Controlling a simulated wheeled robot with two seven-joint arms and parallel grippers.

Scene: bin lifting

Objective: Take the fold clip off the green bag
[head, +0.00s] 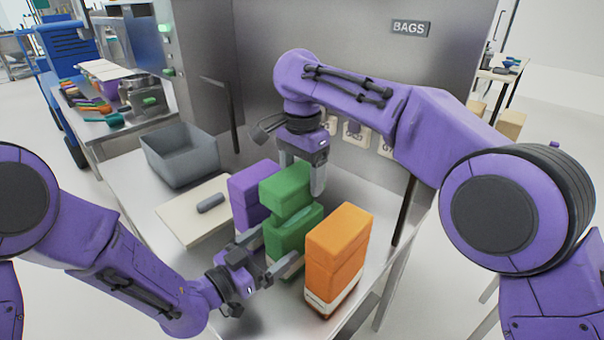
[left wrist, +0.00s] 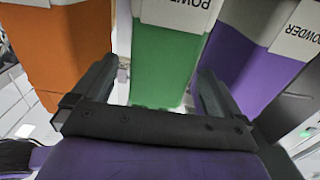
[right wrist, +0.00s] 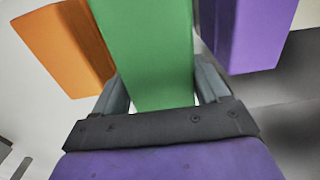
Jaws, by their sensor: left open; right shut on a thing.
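The green bag (head: 292,235) stands upright between two other bags, with a narrower waist below its top part. My right gripper (head: 303,170) is shut on the top part of the green bag, which also fills the space between its fingers in the right wrist view (right wrist: 150,50). My left gripper (head: 263,255) is open low at the near side of the green bag, which shows between its fingers in the left wrist view (left wrist: 165,60). No clip is visible on the green bag. A grey rod-like piece (head: 211,203), possibly a clip, lies on the pale board (head: 180,222).
A purple bag (head: 243,195) stands close to the left of the green bag, and an orange bag (head: 337,245) to its right. A grey bin (head: 180,155) stands at the back left of the table. A metal panel rises behind.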

